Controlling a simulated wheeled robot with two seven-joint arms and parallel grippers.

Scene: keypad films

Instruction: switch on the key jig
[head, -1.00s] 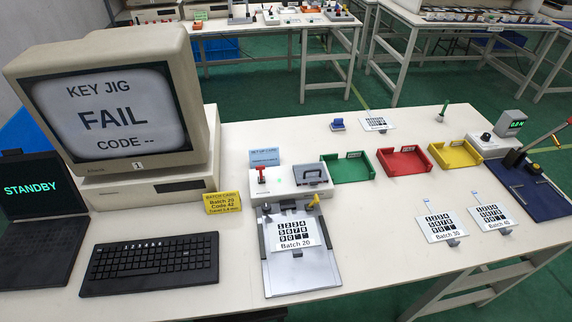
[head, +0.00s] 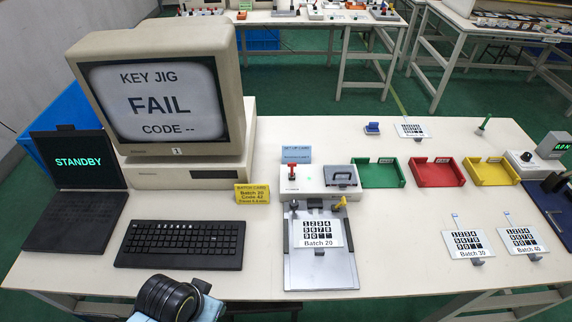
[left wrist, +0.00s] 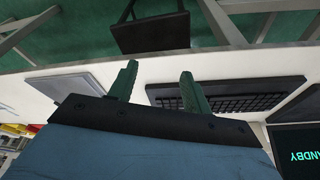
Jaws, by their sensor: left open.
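The key jig (head: 330,188) is a pale box with a red-handled toggle (head: 292,173), a grey latch or handle (head: 341,176) and a small green light. Its metal bed (head: 325,268) holds a keypad film marked Batch 20 (head: 318,233). The monitor (head: 158,105) reads KEY JIG FAIL CODE --. In the left wrist view my left gripper (left wrist: 157,84) has two green fingers apart and empty, over the table's front edge near the keyboard. In the head view only part of my left arm shows at the bottom, left of the jig. My right gripper is not in view.
A laptop (head: 78,190) reading STANDBY and a keyboard (head: 180,244) lie left of the jig. A yellow batch card (head: 252,194) stands beside it. Green (head: 378,174), red (head: 435,172) and yellow (head: 490,171) trays stand to the right. Two more films lie at the front right.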

